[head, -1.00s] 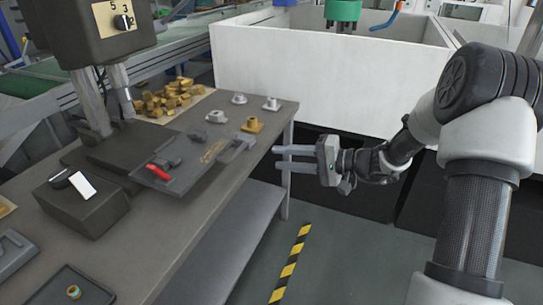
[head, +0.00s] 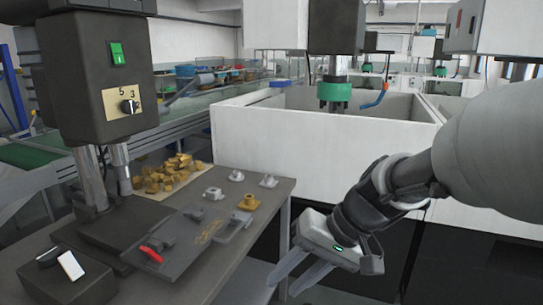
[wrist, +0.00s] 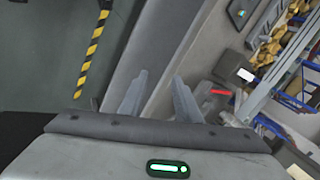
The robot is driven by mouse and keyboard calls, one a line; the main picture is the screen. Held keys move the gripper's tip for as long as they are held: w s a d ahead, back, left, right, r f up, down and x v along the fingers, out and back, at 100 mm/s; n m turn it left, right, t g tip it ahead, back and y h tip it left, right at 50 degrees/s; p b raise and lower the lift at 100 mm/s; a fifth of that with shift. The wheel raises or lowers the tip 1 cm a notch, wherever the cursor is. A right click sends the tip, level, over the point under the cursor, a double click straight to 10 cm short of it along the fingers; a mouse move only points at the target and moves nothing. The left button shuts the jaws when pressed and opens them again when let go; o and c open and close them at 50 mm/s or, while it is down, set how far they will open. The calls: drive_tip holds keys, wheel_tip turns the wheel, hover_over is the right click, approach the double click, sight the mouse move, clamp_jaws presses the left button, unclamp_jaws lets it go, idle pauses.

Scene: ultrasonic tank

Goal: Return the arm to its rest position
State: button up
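My gripper (head: 296,277) is at the lower middle of the head view, in front of the bench's right edge. Its two grey fingers point down and to the left, with a gap between them and nothing held. In the wrist view my gripper (wrist: 160,92) also shows its fingers apart and empty, with the floor and the bench edge beyond. My arm comes in from the right of the head view, bent, with its large pale link close to the camera.
The grey bench (head: 222,270) holds a dark machine (head: 95,75), brass pieces (head: 172,172), small fittings and a red-handled tool (head: 151,254). A white tank (head: 265,150) with a green-collared part (head: 334,92) stands behind. Yellow-black floor tape (wrist: 95,45) shows in the wrist view.

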drive_tip(key=s+d+r+t+h, duration=0.4)
drive_tip(key=s+d+r+h, duration=0.15)
drive_tip(key=s+d, duration=0.45)
wheel_tip(320, 180, up, 19)
drive_tip(key=h+p, duration=0.1)
drive_tip(key=p, duration=1.9)
drive_tip(key=shift+s+d+r, duration=0.15)
drive_tip(key=shift+d+r, duration=0.05)
drive_tip(key=shift+d, duration=0.05)
